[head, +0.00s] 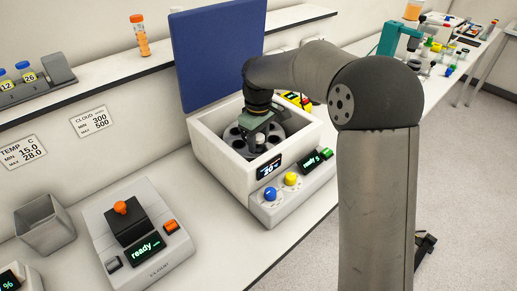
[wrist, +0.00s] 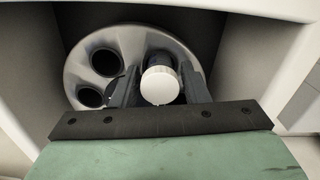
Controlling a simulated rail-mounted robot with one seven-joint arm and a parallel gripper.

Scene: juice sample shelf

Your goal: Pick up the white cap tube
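The white cap tube (wrist: 160,85) sits in a hole of the grey round rotor (wrist: 88,50). Its round white cap faces the wrist camera and a bit of dark blue body shows behind it. My gripper (wrist: 161,78) has one dark finger on each side of the tube. Whether the fingers press on it or stand just clear, I cannot tell. In the head view my gripper (head: 257,143) points down inside the open centrifuge (head: 208,146), over the rotor (head: 290,130). The tube is not distinct there.
The centrifuge's blue lid (head: 215,55) stands raised behind my arm, and its box walls surround the gripper closely. Several rotor holes look empty. An orange tube (head: 140,36) stands on the shelf. A cloud meter (head: 140,240) and a grey bin (head: 45,224) stand at left.

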